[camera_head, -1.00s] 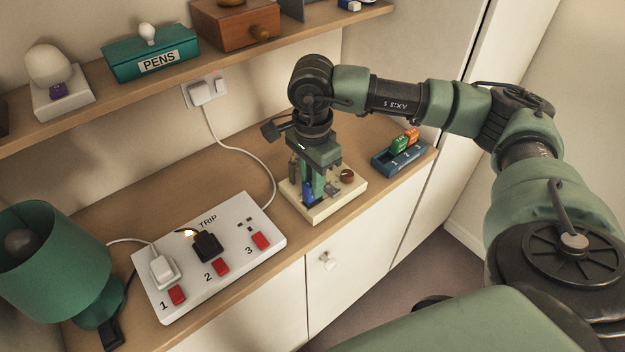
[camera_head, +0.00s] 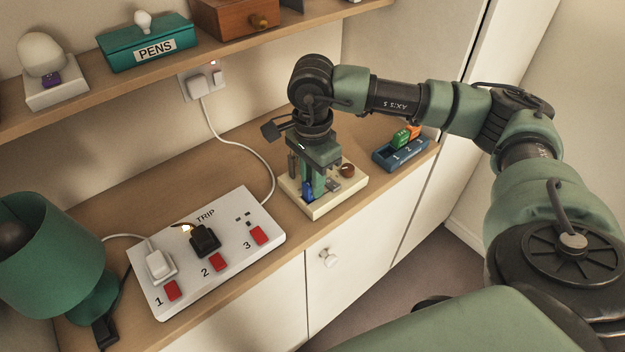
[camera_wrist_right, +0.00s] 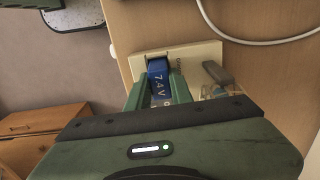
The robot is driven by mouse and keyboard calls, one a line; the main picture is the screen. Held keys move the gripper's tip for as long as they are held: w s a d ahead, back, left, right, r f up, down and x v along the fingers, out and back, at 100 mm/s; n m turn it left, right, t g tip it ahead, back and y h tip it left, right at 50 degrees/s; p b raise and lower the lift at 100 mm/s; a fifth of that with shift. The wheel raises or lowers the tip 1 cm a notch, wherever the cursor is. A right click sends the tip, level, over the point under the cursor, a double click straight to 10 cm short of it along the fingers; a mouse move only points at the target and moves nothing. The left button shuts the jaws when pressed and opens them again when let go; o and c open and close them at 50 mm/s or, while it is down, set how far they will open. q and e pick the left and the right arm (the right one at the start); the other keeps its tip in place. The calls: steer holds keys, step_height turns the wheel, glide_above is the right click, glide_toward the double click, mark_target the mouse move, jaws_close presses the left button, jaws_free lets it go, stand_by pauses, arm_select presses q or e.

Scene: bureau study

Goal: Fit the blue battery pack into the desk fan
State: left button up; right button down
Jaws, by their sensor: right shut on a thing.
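The blue battery pack (camera_head: 308,190), marked 7.4 V in the right wrist view (camera_wrist_right: 158,72), is between the fingers of my right gripper (camera_head: 311,183). The gripper points down and is shut on it. The pack is low over the cream base (camera_head: 330,207), which I take to be the desk fan's. Whether it is seated in the base or just above it, I cannot tell. A brown knob (camera_head: 347,170) and a grey block (camera_wrist_right: 217,73) are on the base. My gripper and wrist hide part of the base. My left gripper is not in view.
A blue rack (camera_head: 383,157) with green (camera_head: 400,139) and orange packs stands to the right. A white power strip (camera_head: 165,297) with red switches lies to the left, beside a green lamp (camera_head: 50,245). A shelf (camera_head: 115,87) runs above.

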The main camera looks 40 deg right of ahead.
steer(key=shift+f, duration=0.35)
steer(key=c, duration=0.9)
jaws_free()
steer(key=shift+r, duration=0.1)
steer(key=shift+r+p, duration=1.65)
steer(key=shift+r, duration=1.85)
